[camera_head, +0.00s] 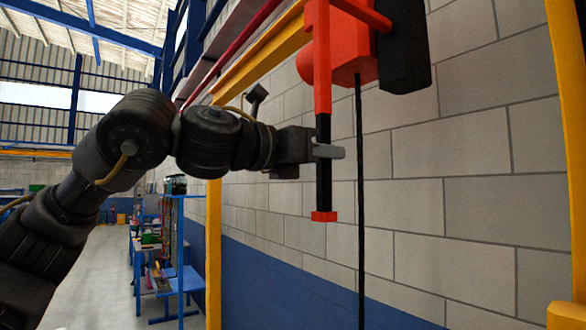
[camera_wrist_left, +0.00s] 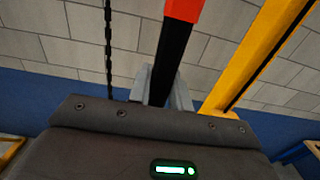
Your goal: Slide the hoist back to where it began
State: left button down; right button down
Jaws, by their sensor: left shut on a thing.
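The hoist (camera_head: 343,45) is a red-orange body with a black box on its right side, high in the head view. A vertical handle (camera_head: 324,190) hangs from it, red above, black below, with a red end. My left gripper (camera_head: 326,152) is shut on the black part of the handle. The left wrist view shows the two grey fingers on either side of the black handle (camera_wrist_left: 174,50), with its red part above. A dark chain (camera_head: 361,200) hangs beside the handle, apart from the gripper. My right gripper is not in view.
A yellow beam (camera_head: 262,52) runs above, with yellow posts at left (camera_head: 213,250) and right (camera_head: 570,130). A grey block wall (camera_head: 450,140) with a blue lower band stands behind. Blue workbenches (camera_head: 178,275) stand farther back at left, beside open floor.

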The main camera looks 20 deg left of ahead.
pick_arm(q)
jog(key=shift+s+d+f+b, duration=0.1)
jog(key=shift+s+d+b, duration=0.05)
jog(key=shift+s+d, duration=0.3)
jog(key=shift+s+d+f+b, duration=0.1)
jog(key=shift+s+d+b, duration=0.1)
jog(key=shift+d, duration=0.3)
jog(key=c, duration=1.7)
grip_release()
jog(key=shift+c, duration=0.2)
jog(key=o, duration=0.5)
jog(key=shift+s+d+r, duration=0.15)
jog(key=shift+d, duration=0.05)
jog(key=shift+c, duration=0.2)
jog(key=shift+a, duration=0.1)
